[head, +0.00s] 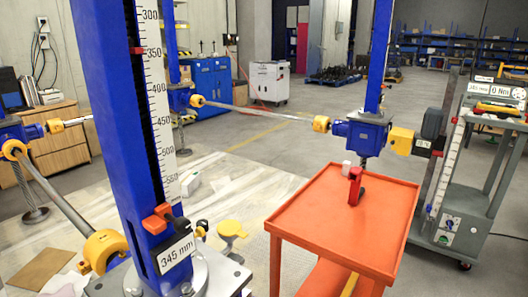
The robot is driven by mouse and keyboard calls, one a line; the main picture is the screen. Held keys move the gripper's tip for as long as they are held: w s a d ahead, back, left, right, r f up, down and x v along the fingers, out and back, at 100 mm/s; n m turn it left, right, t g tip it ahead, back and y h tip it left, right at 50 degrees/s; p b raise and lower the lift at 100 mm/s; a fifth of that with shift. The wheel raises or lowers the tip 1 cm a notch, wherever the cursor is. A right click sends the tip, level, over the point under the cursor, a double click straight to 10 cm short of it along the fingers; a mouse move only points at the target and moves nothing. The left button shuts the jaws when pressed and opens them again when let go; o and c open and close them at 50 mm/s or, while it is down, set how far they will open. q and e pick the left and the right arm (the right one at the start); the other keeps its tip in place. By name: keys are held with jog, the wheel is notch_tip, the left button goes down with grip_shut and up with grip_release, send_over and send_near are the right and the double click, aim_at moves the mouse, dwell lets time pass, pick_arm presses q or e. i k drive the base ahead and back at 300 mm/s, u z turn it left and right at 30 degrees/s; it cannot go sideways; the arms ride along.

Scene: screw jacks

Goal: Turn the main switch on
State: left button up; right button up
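A small control box (447,230) sits low on the grey test stand (470,205) at the right of the head view. It carries a dark round knob on a blue and white plate, with a small green spot below. It may hold the main switch, but it is too small to read a label or tell the knob's position. Neither of my grippers shows in the head view, so nothing is seen touching the box.
An orange cart (335,215) with a red clamp-like part (356,186) stands left of the test stand. A blue screw-jack column (125,120) with a scale and a "345 mm" display (175,254) fills the left foreground. Yellow-ended shafts (260,112) cross between jacks. Open floor lies behind.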

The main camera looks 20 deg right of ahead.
aim_at(476, 111)
jog(key=z, duration=2)
